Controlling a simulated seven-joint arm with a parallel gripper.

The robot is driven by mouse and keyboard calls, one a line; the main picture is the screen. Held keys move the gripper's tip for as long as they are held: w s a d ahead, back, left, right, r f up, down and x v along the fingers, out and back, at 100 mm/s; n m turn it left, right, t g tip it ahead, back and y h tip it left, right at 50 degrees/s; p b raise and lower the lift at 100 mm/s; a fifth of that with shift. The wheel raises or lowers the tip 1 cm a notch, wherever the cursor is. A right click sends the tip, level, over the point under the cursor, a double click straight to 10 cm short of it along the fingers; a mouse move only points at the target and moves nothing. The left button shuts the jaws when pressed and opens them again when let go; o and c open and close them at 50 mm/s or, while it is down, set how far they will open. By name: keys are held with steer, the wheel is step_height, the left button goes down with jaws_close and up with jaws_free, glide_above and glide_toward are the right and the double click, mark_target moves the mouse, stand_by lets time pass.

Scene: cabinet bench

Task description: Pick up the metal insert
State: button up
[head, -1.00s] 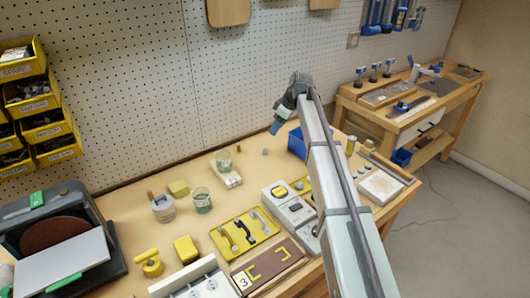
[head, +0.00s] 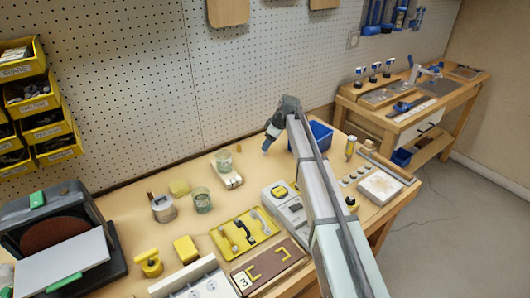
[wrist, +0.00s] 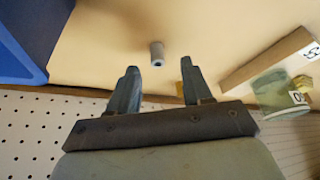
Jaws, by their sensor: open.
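The metal insert (wrist: 157,54) is a small grey cylinder on the wooden bench top (wrist: 205,35). In the wrist view it lies just beyond my fingertips, roughly centred between them, with clear bench around it. My gripper (wrist: 159,69) is open, with its two dark fingers apart and nothing between them. In the head view my gripper (head: 266,148) hangs over the back of the bench, left of the blue bin (head: 320,133). I cannot make out the insert there; the gripper seems to cover it.
The blue bin also shows at the wrist view's left edge (wrist: 25,45). A glass beaker (head: 223,162) stands left of my gripper, near a pale block (head: 230,180). The pegboard wall (head: 150,80) rises close behind. A yellow tray (head: 240,233) lies in front.

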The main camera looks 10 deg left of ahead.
steer(key=shift+x, duration=2)
steer(key=shift+w, duration=0.1)
steer(key=shift+c, duration=0.4)
jaws_close()
